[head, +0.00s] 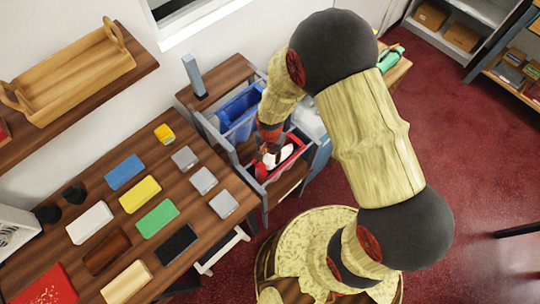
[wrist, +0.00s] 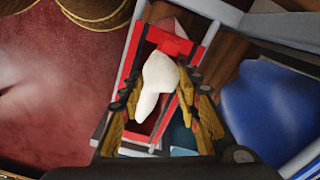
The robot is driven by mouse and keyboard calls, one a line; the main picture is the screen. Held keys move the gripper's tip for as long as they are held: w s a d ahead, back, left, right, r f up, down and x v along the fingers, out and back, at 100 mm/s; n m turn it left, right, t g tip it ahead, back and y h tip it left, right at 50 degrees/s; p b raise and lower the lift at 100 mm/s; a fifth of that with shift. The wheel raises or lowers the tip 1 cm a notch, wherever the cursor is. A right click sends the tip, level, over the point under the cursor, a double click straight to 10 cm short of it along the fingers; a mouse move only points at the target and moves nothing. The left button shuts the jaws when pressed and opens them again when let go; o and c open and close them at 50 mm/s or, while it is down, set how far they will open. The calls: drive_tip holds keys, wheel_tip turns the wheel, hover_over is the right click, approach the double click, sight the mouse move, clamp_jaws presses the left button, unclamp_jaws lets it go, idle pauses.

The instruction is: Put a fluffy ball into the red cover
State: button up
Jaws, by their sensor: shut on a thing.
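A white, lobed, soft-looking thing (wrist: 158,72), seemingly the fluffy ball, lies between the fingers of my gripper (wrist: 155,92) in the wrist view. It looks elongated rather than round. My gripper is shut on it. In the head view the white thing (head: 284,156) shows at the red-rimmed open container (head: 297,147), seemingly the red cover, in the grey cart. My gripper (head: 270,150) is above that container and partly hides it. The red rim (wrist: 127,75) surrounds the white thing in the wrist view. I cannot tell how deep the white thing is inside the rim.
A blue container (head: 240,105) sits beside the red one in the cart; it also shows in the wrist view (wrist: 265,105). A wooden counter (head: 226,174) at left carries several coloured blocks and grey swatches. Red floor (head: 470,170) is open at right.

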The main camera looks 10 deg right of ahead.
drive_tip(key=shift+f, duration=0.2)
drive_tip(key=o, duration=0.8)
drive_tip(key=shift+c, duration=0.2)
drive_tip(key=shift+o, duration=0.8)
drive_tip(key=o, duration=0.4)
drive_tip(key=shift+r, duration=0.15)
drive_tip(key=shift+r+p, duration=2.1)
drive_tip(key=shift+r, duration=0.8)
